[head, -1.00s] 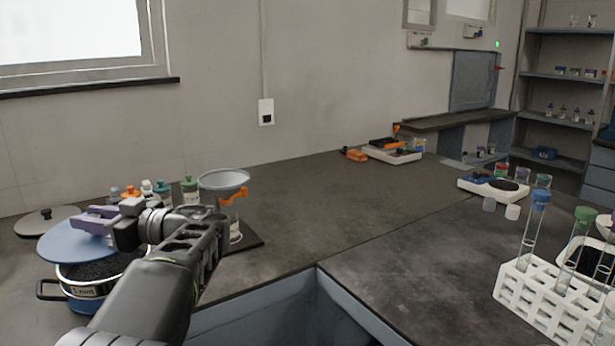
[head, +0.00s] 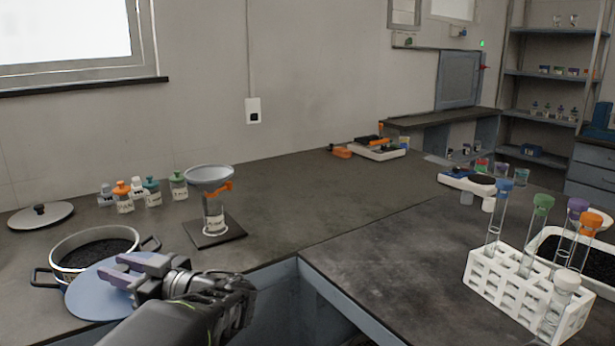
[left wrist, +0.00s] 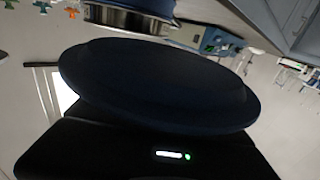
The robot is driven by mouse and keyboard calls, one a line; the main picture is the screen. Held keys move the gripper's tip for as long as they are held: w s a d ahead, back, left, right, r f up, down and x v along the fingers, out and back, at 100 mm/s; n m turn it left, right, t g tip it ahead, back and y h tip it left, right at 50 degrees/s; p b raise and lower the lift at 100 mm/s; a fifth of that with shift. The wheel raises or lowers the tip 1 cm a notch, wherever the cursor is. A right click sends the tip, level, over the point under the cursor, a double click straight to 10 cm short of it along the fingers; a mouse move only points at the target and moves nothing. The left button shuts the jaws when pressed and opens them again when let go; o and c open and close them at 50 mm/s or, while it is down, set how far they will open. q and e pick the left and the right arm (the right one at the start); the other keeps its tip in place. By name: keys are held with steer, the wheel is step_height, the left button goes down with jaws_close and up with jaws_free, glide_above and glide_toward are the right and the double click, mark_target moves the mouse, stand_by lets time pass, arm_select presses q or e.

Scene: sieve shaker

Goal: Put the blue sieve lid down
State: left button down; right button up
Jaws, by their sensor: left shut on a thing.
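The blue sieve lid (head: 88,298) is a flat, pale blue disc in the head view, at the lower left. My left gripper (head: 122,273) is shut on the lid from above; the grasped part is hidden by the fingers. In the left wrist view the lid (left wrist: 160,88) fills the middle as a dark disc, with the sieve (left wrist: 125,20) beyond it. Whether the lid touches the worktop I cannot tell. My right gripper is not in view.
A grey lid (head: 41,215) lies at the back left. A test tube rack (head: 525,295) is at the right. The middle of the worktop (head: 300,205) is clear.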

arm_select(q)
steer(key=s+d+f+m+t+h, duration=0.2)
steer(key=s+d+f+t, duration=0.1)
steer(key=d+f, duration=0.7)
steer(key=s+d+f+m+t+h, duration=0.1)
steer(key=s+d+f+m+t, duration=0.2)
steer(key=d+f, duration=0.65)
step_height(320, 180, up, 10)
steer(key=a+p, duration=0.2)
steer(key=p, duration=1.5)
steer(key=shift+a+f+n, duration=0.25)
steer(key=shift+n, duration=0.15)
steer(key=shift+s+a+f, duration=0.1)
